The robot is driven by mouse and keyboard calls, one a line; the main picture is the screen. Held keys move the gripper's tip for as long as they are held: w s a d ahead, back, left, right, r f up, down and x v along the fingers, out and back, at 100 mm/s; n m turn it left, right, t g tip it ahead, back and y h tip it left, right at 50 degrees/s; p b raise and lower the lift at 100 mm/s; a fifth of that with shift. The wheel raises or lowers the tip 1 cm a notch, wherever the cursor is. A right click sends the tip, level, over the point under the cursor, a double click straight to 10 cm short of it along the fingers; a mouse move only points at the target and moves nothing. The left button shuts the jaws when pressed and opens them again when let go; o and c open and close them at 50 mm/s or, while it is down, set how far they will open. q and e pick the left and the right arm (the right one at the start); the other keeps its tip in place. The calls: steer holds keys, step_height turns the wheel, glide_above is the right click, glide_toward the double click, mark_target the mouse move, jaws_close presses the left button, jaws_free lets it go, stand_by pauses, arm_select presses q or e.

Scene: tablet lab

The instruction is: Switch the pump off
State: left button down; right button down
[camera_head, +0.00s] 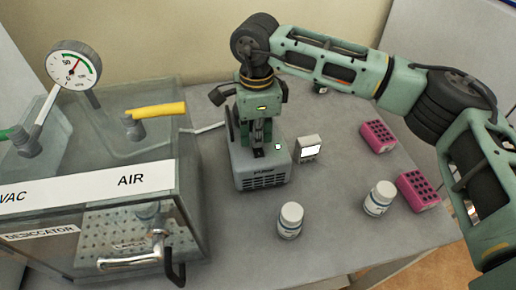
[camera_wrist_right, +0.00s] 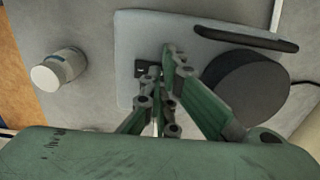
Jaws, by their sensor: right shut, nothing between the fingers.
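The pump (camera_head: 262,181) is a grey box with a slotted front and a label. It stands on the table right of the desiccator. My right gripper (camera_head: 259,147) points down over the pump's top, shut and empty. In the right wrist view the pump's pale top (camera_wrist_right: 128,40) carries a small dark switch plate (camera_wrist_right: 142,68). My right fingertips (camera_wrist_right: 165,62) are over or beside that plate and hide part of it. I cannot tell if they touch it, nor the switch's position. A small lit spot (camera_head: 278,146) shows on the pump. My left gripper is not in view.
The desiccator (camera_head: 90,190) with its gauge (camera_head: 74,67) and yellow valve handle (camera_head: 158,110) fills the left. A small display (camera_head: 308,148) stands right of the pump. Two white bottles (camera_head: 290,219) (camera_head: 380,198) and two pink racks (camera_head: 378,136) (camera_head: 418,190) stand farther right.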

steer(key=shift+f, duration=0.25)
steer(key=shift+r, duration=0.15)
steer(key=shift+r+p, duration=1.25)
steer(key=shift+r, duration=2.2)
